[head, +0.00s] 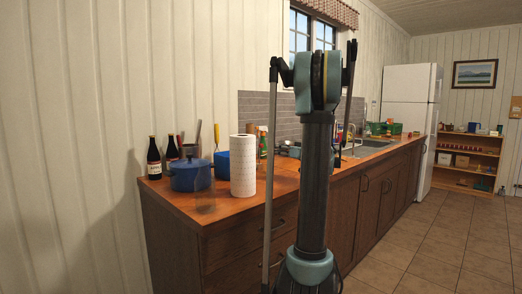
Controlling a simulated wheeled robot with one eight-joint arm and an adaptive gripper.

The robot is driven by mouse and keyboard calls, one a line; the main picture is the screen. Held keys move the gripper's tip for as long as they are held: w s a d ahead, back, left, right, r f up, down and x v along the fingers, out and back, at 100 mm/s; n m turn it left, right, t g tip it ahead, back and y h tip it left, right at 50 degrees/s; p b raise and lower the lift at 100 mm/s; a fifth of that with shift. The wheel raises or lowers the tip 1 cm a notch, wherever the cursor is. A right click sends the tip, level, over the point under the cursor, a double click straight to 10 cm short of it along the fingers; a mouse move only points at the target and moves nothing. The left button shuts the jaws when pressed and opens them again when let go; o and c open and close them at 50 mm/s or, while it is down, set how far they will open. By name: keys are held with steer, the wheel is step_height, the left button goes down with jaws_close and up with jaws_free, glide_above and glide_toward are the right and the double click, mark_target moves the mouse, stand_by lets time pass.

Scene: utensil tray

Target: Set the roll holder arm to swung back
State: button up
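A white paper roll (243,166) stands upright near the front edge of the wooden counter, left of my arm. I cannot make out the roll holder's swinging arm in this view, so its position cannot be told. My own arm rises through the middle of the picture and covers part of the counter behind it. I cannot make out my gripper's fingers.
A blue pot (190,175) stands just left of the roll, with dark bottles (154,158) beyond it. A green-labelled bottle (263,143) stands behind the roll. The wooden counter (222,208) runs back to a white fridge (407,110). The tiled floor (425,250) at right is clear.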

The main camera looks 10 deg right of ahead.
mark_target(262, 146)
steer(key=x, duration=1.1)
steer(key=shift+w+a, duration=0.15)
steer(key=shift+w, duration=0.1)
jaws_close()
